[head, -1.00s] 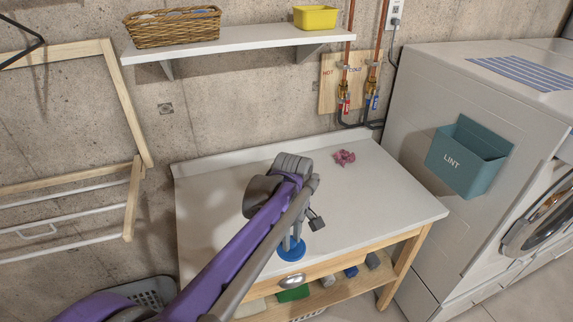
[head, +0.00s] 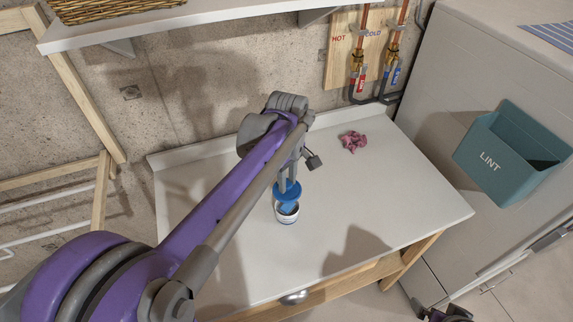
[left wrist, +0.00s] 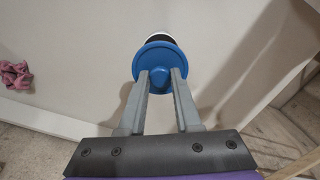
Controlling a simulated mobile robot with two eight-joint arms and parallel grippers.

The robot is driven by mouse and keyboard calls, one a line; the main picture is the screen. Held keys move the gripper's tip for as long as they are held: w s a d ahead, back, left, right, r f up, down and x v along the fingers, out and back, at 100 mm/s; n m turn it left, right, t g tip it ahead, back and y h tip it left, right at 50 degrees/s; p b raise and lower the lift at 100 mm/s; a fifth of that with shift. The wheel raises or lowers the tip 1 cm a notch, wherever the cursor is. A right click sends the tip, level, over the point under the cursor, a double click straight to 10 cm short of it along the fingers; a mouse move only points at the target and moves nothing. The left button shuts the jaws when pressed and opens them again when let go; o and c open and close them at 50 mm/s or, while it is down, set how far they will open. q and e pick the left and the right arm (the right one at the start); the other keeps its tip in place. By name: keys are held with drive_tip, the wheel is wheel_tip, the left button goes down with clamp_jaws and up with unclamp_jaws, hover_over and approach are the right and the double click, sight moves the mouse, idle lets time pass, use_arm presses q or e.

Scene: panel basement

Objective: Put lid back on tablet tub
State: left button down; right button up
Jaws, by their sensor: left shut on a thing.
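My left gripper (head: 288,180) is shut on the blue lid (head: 288,194), a round disc held over the white worktop (head: 390,185). The tablet tub (head: 287,218) is a small white round pot standing upright and open on the worktop, with blue showing inside. The lid is just above and behind the tub's mouth in the head view and hides part of it. In the left wrist view the lid (left wrist: 160,66) sits between the fingertips and covers most of the tub (left wrist: 158,38). A dark and purple part at the bottom right edge seems to be my right gripper (head: 445,314), too cut off to read.
A crumpled pink cloth (head: 353,142) lies at the back of the worktop. A teal lint bin (head: 490,160) hangs on the white machine at the right. A shelf (head: 200,20) with a wicker basket (head: 100,8) is above. The worktop around the tub is clear.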

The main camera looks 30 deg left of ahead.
use_arm(q)
drive_tip(key=shift+s+d+f, duration=0.1)
drive_tip(key=shift+s+f, duration=0.1)
drive_tip(key=shift+f, duration=0.3)
drive_tip(key=shift+f+b, duration=0.3)
drive_tip(key=shift+b, duration=0.1)
drive_tip(key=shift+f+b, duration=1.15)
drive_tip(key=shift+f, duration=1.2)
use_arm(e)
drive_tip(key=f, duration=0.1)
drive_tip(key=s+f, duration=0.1)
drive_tip(key=f, duration=0.1)
drive_tip(key=s+f, duration=0.1)
drive_tip(key=shift+s+f, duration=0.25)
drive_tip(key=shift+f, duration=0.1)
use_arm(q)
drive_tip(key=shift+w, duration=0.1)
drive_tip(key=shift+f, duration=0.2)
use_arm(e)
drive_tip(key=shift+f, duration=0.2)
use_arm(q)
drive_tip(key=shift+c, duration=0.2)
unclamp_jaws()
